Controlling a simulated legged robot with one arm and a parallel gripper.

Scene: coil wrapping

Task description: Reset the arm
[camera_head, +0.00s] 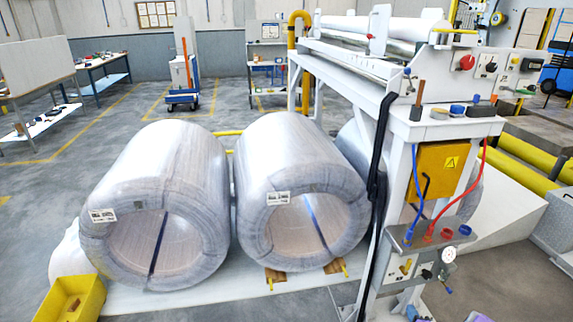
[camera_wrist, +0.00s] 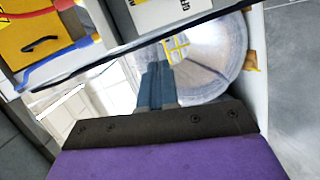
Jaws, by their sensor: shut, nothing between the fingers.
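My gripper (camera_wrist: 157,75) shows in the wrist view as blue-grey fingers beyond a dark plate and a purple body. The fingers are together and hold nothing. In the head view only a small purple piece of my arm shows at the bottom right edge. Two wrapped coils lie on their sides, the left coil (camera_head: 160,165) and the right coil (camera_head: 292,150). A wrapped coil (camera_wrist: 222,55) also shows behind the fingers in the wrist view. I cannot tell whether the fingertips are near its surface.
A white machine frame (camera_head: 345,62) stands right of the coils. Its yellow box (camera_head: 440,172), blue hose (camera_head: 428,205), red hose (camera_head: 480,170) and gauge shelf (camera_head: 425,236) face me. A yellow bin (camera_head: 88,292) sits at the lower left. Open grey floor (camera_head: 60,190) lies left.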

